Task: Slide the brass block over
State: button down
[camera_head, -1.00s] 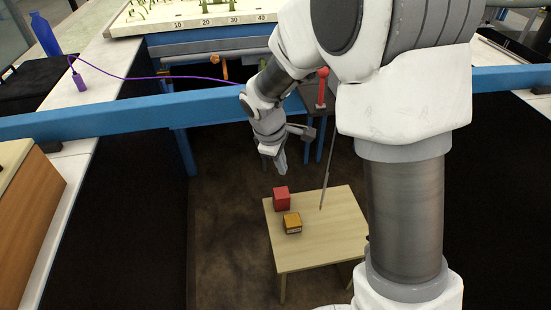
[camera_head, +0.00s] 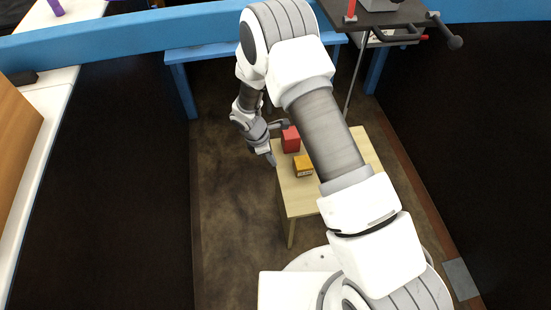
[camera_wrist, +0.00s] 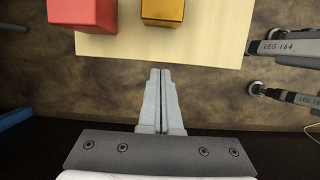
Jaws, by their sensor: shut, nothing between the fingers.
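The brass block (camera_head: 303,166), a golden-yellow cube, sits on a small pale wooden table (camera_head: 299,199). In the wrist view the brass block (camera_wrist: 163,11) is at the top middle, near the table's edge (camera_wrist: 215,52). A red block (camera_head: 290,139) stands beside it on the table; it also shows in the wrist view (camera_wrist: 82,14). My gripper (camera_head: 273,160) is at the table's left edge, beside the red block and apart from the brass block. In the wrist view my gripper's fingers (camera_wrist: 160,75) are together and empty, pointing toward the table edge just below the brass block.
Blue beams (camera_head: 150,28) cross behind the table. A dark stand with a handle (camera_head: 395,18) is at the back right. Dark walls flank both sides. The brown floor (camera_head: 230,215) left of the table is clear. My arm hides the table's right part.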

aim_at(281, 174)
jog(key=b+x, duration=0.2)
jog(key=x, duration=0.6)
jog(key=shift+a, duration=0.1)
jog(key=d, duration=0.2)
jog(key=shift+w+d+r+b, duration=0.25)
jog(key=shift+d+r+b, duration=0.05)
jog(key=shift+d, duration=0.05)
jog(key=shift+w+d+r, duration=0.1)
jog(key=shift+d, duration=0.45)
jog(key=d, duration=0.3)
jog(key=w+d, duration=0.1)
jog(key=d, duration=0.3)
jog(key=shift+w, duration=0.2)
jog(key=shift+a, duration=0.2)
